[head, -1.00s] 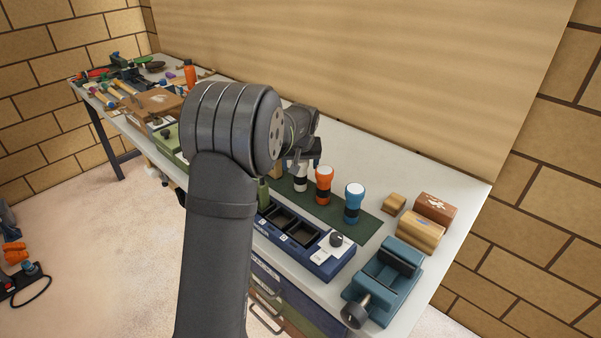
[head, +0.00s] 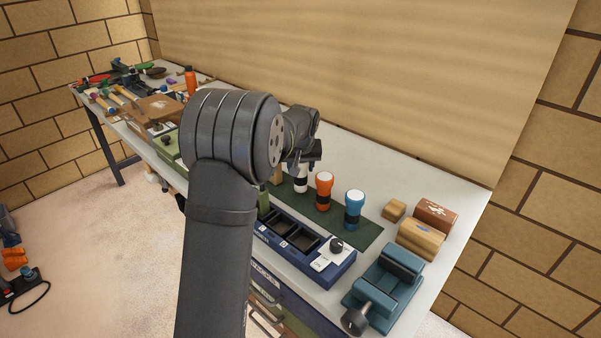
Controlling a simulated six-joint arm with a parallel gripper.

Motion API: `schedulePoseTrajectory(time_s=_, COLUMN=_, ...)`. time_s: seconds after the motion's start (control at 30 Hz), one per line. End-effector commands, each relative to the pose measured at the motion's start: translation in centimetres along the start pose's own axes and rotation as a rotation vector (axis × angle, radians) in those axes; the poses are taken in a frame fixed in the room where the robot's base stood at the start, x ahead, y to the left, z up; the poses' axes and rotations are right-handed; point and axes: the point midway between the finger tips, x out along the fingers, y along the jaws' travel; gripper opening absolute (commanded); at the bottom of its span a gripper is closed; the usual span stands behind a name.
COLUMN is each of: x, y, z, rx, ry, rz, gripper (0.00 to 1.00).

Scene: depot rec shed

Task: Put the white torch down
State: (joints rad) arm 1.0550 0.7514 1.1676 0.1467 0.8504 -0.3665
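The white torch (head: 300,184), with a dark band, stands upright at the left of a row on the dark green mat (head: 350,228). An orange torch (head: 324,190) and a blue torch (head: 354,208) stand upright to its right. My gripper (head: 312,163) is just above the white torch, in front of its top. The top of the white torch is partly hidden. I cannot tell whether the fingers touch it or how far apart they are.
A blue compartment tray (head: 325,268) lies in front of the mat, and a teal vise (head: 385,288) is at the bench's right end. Wooden blocks (head: 420,238) stand right of the mat. Tools crowd the far left end.

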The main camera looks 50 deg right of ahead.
Motion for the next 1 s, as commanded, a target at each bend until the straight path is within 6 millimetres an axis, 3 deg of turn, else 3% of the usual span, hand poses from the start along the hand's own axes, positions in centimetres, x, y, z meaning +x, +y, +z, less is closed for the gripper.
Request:
schedulePoseTrajectory(time_s=0.1, x=-2.6, y=0.0, z=-1.1, rx=-0.001, ry=0.005, rz=0.001, gripper=0.20)
schedulePoseTrajectory(time_s=0.3, x=-5.9, y=0.0, z=-2.5, rx=-0.001, ry=0.004, rz=0.001, gripper=0.20)
schedulePoseTrajectory(time_s=0.47, x=-7.8, y=0.2, z=-2.1, rx=0.000, ry=-0.001, rz=0.003, gripper=0.20)
schedulePoseTrajectory(time_s=0.67, x=-10.4, y=0.7, z=1.5, rx=0.001, ry=-0.020, rz=0.010, gripper=0.20)
schedulePoseTrajectory(time_s=1.0, x=-15.2, y=2.2, z=10.1, rx=0.012, ry=-0.019, rz=0.010, gripper=0.20)
